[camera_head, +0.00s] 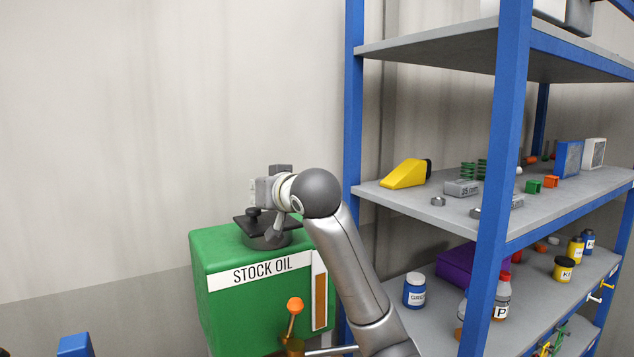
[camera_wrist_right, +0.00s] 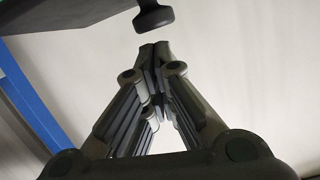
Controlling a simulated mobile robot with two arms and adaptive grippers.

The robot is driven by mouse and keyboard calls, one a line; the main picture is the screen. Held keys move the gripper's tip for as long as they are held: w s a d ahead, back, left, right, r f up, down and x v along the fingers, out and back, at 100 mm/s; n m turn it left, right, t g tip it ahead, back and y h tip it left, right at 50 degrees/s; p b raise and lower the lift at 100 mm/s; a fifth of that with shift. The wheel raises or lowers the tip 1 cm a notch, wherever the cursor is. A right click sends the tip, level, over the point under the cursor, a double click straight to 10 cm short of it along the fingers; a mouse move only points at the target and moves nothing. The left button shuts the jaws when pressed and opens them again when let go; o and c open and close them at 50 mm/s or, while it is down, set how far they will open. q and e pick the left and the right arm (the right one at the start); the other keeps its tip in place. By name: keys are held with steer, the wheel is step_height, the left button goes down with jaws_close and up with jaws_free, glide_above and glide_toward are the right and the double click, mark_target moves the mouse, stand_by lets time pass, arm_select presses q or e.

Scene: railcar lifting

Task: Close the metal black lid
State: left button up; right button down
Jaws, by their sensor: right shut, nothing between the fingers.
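The black metal lid (camera_head: 243,222), with a small dark knob, is at the filler opening on top of the green stock oil tank (camera_head: 240,314). A dark round collar (camera_head: 262,241) shows beneath it. My right gripper (camera_head: 266,190) is at the lid, partly hidden by my own wrist, so I cannot tell its exact gap to the lid there. In the right wrist view, the shut, empty fingertips (camera_wrist_right: 155,50) are just short of the dark knob (camera_wrist_right: 153,16), with a visible gap. The dark lid underside or edge (camera_wrist_right: 70,28) fills the top left. My left gripper is not in view.
A blue-framed shelf rack (camera_head: 354,110) with grey shelves stands right of the tank, close to my right arm. A lever with an orange ball (camera_head: 295,305) is in front of the tank. The wall behind is plain, with free room left of the tank.

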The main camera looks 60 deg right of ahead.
steer(key=shift+s+a+f+n, duration=0.1)
steer(key=shift+a+f+n, duration=0.05)
steer(key=shift+a+n, duration=0.15)
steer(key=shift+a, duration=0.1)
steer(key=shift+a+f, duration=0.1)
steer(key=shift+f, duration=0.05)
steer(key=shift+w+f+n, duration=0.15)
steer(key=shift+w+n, duration=0.1)
steer(key=shift+n, duration=0.05)
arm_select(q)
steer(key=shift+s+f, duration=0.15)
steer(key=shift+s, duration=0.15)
arm_select(e)
steer(key=shift+s+h, duration=0.1)
steer(key=shift+h, duration=0.2)
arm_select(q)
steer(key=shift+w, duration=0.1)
